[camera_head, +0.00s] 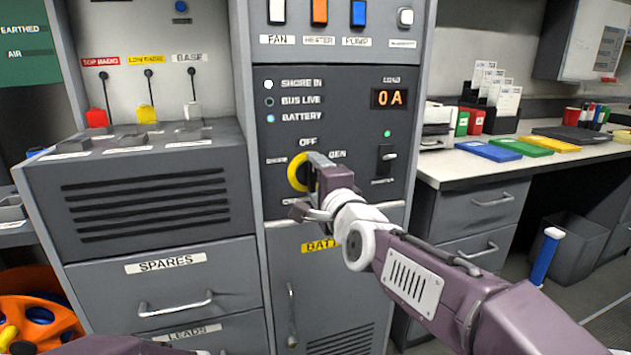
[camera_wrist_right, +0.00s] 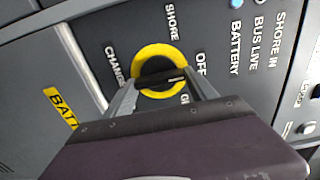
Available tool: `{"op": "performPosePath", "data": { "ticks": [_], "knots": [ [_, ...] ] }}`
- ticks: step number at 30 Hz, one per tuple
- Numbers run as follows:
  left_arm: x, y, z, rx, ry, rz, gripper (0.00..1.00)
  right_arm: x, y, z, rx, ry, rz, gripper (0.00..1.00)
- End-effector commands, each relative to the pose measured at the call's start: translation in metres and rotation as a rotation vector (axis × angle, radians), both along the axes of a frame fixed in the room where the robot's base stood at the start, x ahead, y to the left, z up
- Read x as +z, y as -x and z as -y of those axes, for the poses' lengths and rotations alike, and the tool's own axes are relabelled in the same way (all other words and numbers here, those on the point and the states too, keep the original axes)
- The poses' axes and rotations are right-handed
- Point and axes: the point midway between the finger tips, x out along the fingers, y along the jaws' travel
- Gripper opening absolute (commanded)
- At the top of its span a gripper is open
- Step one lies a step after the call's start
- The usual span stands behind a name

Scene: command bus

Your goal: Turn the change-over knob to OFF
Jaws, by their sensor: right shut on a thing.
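The change-over knob, with a yellow ring (camera_head: 294,173) around it, is on the dark panel of the grey cabinet. My right gripper (camera_head: 312,180) is at the knob and covers its right side in the head view. In the right wrist view, the ring (camera_wrist_right: 150,51) encircles a dark grip bar (camera_wrist_right: 155,76), and my right gripper's fingers are shut on the bar from both sides. OFF is printed above the knob, SHORE left and GEN right. The bar's pale mark seems to lie toward the OFF–GEN side; its exact setting is unclear. My left gripper is out of view.
The load display (camera_head: 389,98) reads 0 A. A starter switch (camera_head: 387,158) is right of the knob. Coloured rocker switches are above, and a grey drawer cabinet (camera_head: 150,200) stands left. A desk (camera_head: 500,165) with folders is at the right.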

Motion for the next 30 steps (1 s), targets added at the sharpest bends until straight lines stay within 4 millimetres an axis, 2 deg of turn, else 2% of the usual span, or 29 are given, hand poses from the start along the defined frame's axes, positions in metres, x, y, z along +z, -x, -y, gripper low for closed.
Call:
{"op": "performPosePath", "data": {
  "ticks": [10,11,13,23,26,30],
  "knots": [
    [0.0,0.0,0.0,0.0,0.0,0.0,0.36,-0.001,0.0,0.0,0.0,-0.001,-0.003,0.25],
    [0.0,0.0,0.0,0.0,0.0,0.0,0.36,-0.001,0.0,0.0,0.0,-0.001,-0.003,0.68],
    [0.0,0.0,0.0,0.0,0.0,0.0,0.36,-0.001,0.0,0.0,0.0,-0.001,-0.003,0.87],
    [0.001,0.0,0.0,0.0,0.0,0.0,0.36,0.0,0.002,0.0,0.0,-0.001,-0.001,0.87],
    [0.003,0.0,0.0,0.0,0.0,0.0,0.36,0.002,0.011,0.003,0.001,-0.001,0.0,0.87],
    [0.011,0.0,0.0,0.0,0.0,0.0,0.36,0.004,0.038,0.012,0.001,-0.002,-0.001,0.87]
  ]
}}
